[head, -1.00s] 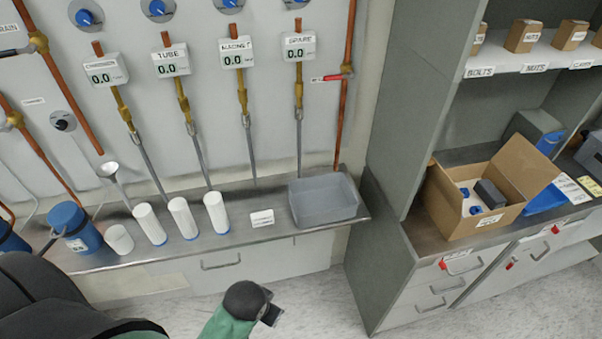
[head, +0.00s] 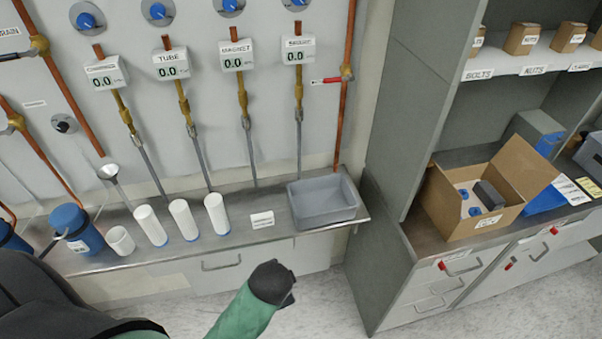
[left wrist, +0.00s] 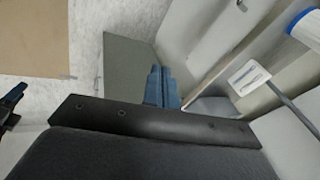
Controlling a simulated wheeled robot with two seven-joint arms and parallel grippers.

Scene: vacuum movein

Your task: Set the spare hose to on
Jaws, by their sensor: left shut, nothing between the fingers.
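The spare hose (head: 299,145) hangs from a brass fitting on the wall panel, fourth from the left. Its display box (head: 298,52) reads 0.0. A blue knob (head: 297,3) sits above it, cut by the top edge of the head view. A red-handled lever (head: 328,80) is on the copper pipe to its right. My left gripper (head: 290,298) is low in front of the bench, well away from the hose and knob. In the left wrist view its blue fingers (left wrist: 161,82) are together and empty.
The steel bench (head: 240,190) holds a grey bin (head: 325,202), white cylinders (head: 183,218) and a blue canister (head: 75,228). A grey cabinet with an open carton (head: 505,190) stands at the right. Floor between them is clear.

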